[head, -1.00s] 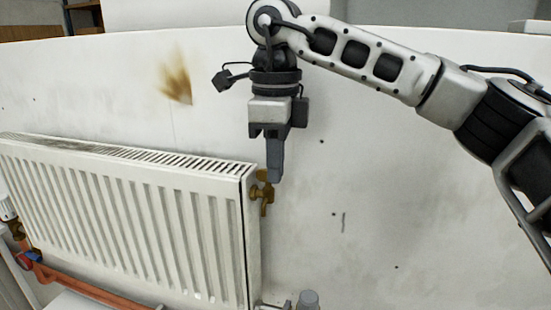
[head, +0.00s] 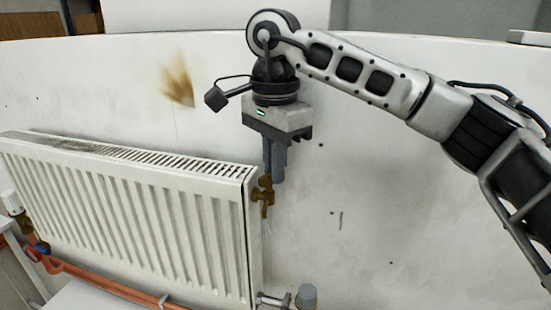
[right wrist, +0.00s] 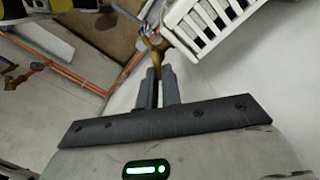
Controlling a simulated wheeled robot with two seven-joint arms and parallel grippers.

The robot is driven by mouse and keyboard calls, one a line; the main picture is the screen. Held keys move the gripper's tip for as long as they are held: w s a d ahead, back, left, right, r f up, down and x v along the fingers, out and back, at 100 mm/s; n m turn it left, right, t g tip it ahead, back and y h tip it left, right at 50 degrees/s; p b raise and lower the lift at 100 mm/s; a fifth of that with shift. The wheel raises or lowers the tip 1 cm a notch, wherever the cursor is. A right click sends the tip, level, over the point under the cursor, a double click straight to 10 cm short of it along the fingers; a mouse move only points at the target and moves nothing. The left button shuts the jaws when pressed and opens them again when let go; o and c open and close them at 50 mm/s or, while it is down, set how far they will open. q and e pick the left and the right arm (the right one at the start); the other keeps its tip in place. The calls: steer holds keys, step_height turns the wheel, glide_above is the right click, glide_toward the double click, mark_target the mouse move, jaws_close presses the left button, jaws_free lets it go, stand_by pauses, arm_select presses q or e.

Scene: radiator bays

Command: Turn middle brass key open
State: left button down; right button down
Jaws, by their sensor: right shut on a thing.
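A brass key on its valve (head: 263,193) sits at the upper right corner of the white radiator (head: 130,205). My right gripper (head: 273,180) points down from above, its two fingers close together at the top of the brass piece. In the right wrist view the grey fingertips (right wrist: 159,74) close at the brass key (right wrist: 154,48), beside the radiator's grille (right wrist: 200,22). The fingers hide part of the key. My left gripper is not in view.
An orange pipe (head: 105,292) runs low along the wall under the radiator. A valve with a white cap (head: 12,202) is at the left edge. A grey cap (head: 306,296) stands at the bottom. The wall (head: 420,220) to the right is bare.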

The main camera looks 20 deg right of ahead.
steer(key=shift+w+n, duration=0.1)
steer(key=shift+n, duration=0.8)
steer(key=c, duration=1.6)
jaws_free()
steer(key=shift+r, duration=0.15)
